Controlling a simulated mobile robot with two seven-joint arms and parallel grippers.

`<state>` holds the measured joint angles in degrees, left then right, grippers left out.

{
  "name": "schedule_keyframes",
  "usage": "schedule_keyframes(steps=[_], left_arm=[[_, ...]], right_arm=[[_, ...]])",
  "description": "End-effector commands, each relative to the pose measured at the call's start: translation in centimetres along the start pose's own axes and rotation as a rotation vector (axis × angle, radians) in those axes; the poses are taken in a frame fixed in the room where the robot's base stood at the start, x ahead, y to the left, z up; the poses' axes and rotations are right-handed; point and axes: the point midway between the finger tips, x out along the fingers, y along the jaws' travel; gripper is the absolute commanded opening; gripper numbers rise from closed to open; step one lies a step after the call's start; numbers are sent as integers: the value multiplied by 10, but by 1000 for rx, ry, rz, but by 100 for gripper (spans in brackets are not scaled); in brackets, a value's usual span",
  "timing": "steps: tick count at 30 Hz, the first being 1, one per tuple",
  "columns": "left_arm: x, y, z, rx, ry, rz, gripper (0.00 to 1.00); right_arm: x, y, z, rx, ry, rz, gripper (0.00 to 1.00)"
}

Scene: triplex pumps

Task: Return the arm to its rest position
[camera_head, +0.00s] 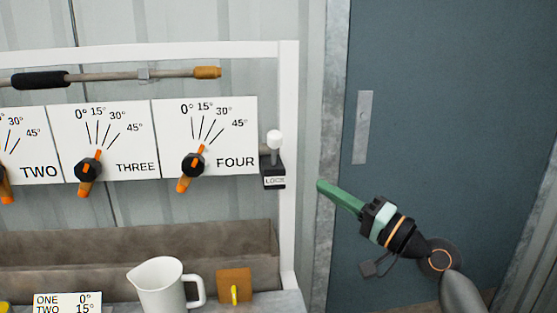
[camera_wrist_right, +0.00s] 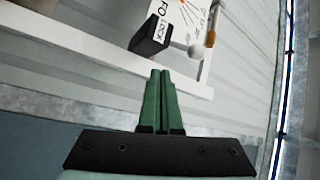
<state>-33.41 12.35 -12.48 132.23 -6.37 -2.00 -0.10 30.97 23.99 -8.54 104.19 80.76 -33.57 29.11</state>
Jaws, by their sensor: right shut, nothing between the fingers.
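My right gripper (camera_head: 322,186) has green fingers and is shut and empty. In the head view it hangs in the air in front of the blue-grey door, right of the white frame post. Its fingers point left, apart from the black lock block (camera_head: 273,174). In the right wrist view my right gripper (camera_wrist_right: 160,75) shows its two green fingers side by side, with the lock block (camera_wrist_right: 150,36) ahead of them. My left gripper is in neither view.
A white frame (camera_head: 289,150) carries the dial panels THREE (camera_head: 103,146) and FOUR (camera_head: 205,140), with orange-pointer knobs. A white-knobbed lever (camera_head: 274,140) stands at the lock. A white jug (camera_head: 162,285) is below. The door (camera_head: 450,100) is at right.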

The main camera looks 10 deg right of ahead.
Motion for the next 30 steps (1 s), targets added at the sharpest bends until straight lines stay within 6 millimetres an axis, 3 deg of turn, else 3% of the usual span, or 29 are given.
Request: schedule_keyframes(steps=[1,3,6,12,17,24,27,30], left_arm=[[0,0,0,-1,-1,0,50],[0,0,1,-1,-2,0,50],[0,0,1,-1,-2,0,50],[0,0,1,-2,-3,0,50],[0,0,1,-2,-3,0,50],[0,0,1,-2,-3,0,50],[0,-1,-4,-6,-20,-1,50],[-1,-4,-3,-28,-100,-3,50]], right_arm=[[-8,26,16,-53,20,49,0],[-21,54,35,-159,56,113,0],[-44,87,62,-322,95,198,0],[-98,121,116,-666,131,339,0],[-138,124,154,-937,126,420,0],[-182,106,195,-1262,84,485,0],[-191,93,202,-1354,54,507,0],[-192,96,199,-1305,-2,558,0]])
